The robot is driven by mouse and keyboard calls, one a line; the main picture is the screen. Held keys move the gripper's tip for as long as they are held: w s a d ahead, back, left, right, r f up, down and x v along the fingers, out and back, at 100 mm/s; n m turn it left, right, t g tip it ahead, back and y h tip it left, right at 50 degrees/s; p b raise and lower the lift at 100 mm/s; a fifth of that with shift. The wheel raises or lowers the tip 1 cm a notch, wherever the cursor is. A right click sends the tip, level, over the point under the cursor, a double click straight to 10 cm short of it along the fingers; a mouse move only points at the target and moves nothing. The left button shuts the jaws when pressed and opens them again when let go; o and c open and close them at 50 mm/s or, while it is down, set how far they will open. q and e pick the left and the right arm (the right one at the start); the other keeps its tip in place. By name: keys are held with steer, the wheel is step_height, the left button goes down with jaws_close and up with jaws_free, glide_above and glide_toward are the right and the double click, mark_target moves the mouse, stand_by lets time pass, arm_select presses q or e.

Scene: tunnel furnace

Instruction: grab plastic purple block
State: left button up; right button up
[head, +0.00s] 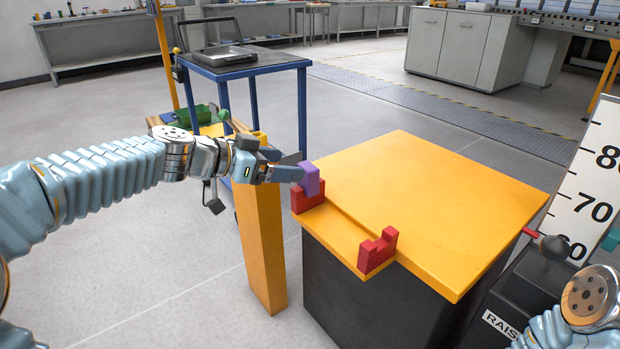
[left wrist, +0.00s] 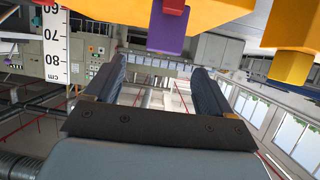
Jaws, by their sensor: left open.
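The purple block (head: 311,179) stands upright in a red notched holder (head: 307,201) at the left corner of the yellow tabletop (head: 430,190). My left gripper (head: 296,172) reaches in from the left, with its fingers beside the block; in the head view I cannot tell whether they touch it. In the left wrist view the block (left wrist: 167,30) shows at the top, above the two spread fingertips (left wrist: 160,66) and between them side to side. Nothing is seen held. My right gripper is out of view; only part of that arm shows at the lower right.
A second red holder (head: 377,250), empty, stands at the tabletop's front edge. A yellow post (head: 260,245) rises below my left gripper. A blue cart (head: 245,65) stands behind. A height scale (head: 590,180) and a black lever unit (head: 540,280) are at the right.

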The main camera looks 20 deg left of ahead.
mark_target(307, 166)
arm_select(q)
steer(key=x, duration=0.7)
steer(key=shift+w+f, duration=0.35)
steer(key=c, duration=1.1)
steer(key=shift+r, duration=0.15)
